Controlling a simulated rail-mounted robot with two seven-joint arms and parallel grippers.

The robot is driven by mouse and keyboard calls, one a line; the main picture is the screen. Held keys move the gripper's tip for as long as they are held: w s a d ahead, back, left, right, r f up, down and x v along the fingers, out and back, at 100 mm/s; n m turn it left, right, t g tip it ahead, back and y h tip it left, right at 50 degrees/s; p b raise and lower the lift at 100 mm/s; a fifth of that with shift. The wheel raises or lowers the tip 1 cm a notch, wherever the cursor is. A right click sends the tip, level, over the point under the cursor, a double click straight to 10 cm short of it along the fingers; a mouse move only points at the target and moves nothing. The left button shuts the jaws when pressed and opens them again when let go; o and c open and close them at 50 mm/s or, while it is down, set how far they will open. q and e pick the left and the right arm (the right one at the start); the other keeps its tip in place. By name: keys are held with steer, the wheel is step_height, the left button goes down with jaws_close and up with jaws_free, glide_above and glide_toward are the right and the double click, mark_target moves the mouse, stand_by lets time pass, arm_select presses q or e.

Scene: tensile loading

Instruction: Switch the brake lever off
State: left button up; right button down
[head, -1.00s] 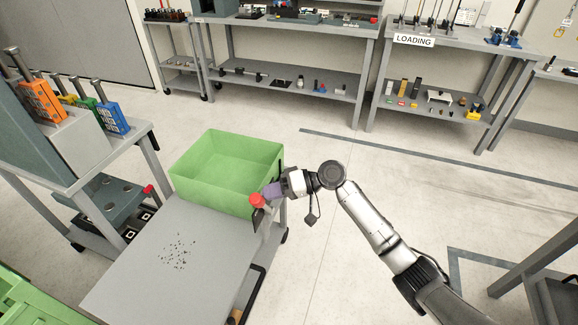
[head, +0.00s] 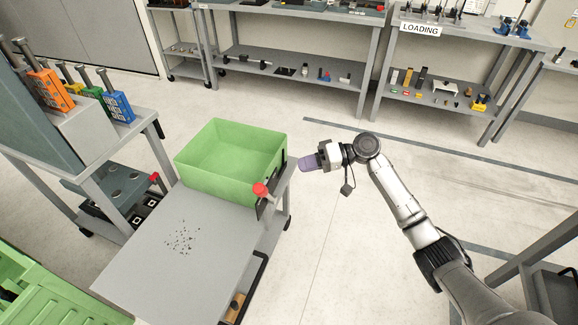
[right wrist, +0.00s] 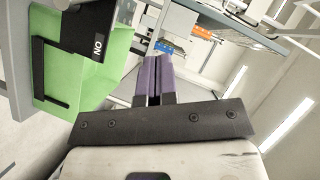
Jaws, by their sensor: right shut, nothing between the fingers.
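The brake lever has a red knob (head: 260,189) and stands at the right edge of the grey cart (head: 170,255), beside the green crate. My right gripper (head: 305,164) has purple fingers and hangs to the right of the knob, apart from it. In the right wrist view its fingers (right wrist: 153,80) are together with nothing between them. That view also shows a black plate (right wrist: 88,30) lettered "ON" in front of the green crate. The lever itself is not clear in the wrist view. My left gripper is not in view.
The green crate (head: 198,184) sits at the cart's far end. A grey table (head: 145,128) with coloured padlock-like blocks stands at the left, with another red knob (head: 154,177) below. Shelving with a LOADING sign (head: 421,29) stands at the back.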

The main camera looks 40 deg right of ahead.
steer(key=shift+v, duration=1.7)
steer(key=shift+f, duration=0.1)
